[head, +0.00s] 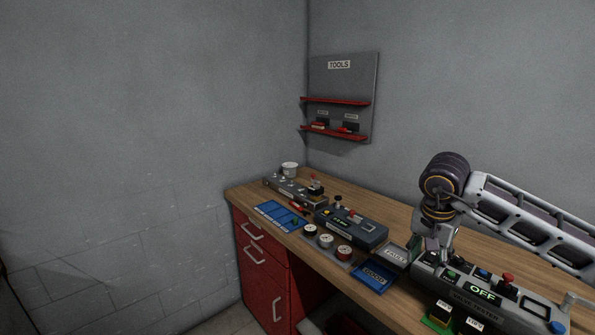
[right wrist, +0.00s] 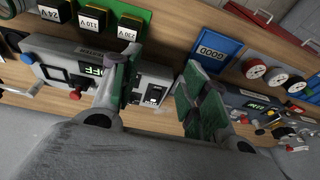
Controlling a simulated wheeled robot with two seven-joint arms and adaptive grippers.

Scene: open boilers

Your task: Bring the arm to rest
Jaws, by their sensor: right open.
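My right arm (head: 525,225) comes in from the right in the head view, its dark wrist joints bent downward over the bench. My right gripper (head: 437,245) points down by the grey tester marked OFF (head: 480,292), near the grey tray marked FAILS (head: 396,256). In the right wrist view its green-padded fingers (right wrist: 158,95) stand well apart, with nothing between them. The tester (right wrist: 95,70) lies behind the fingers there, partly hidden by one of them. My left gripper is not in view.
A TOOLS panel (head: 340,85) with red shelves hangs on the wall. Air above the bench's left is clear.

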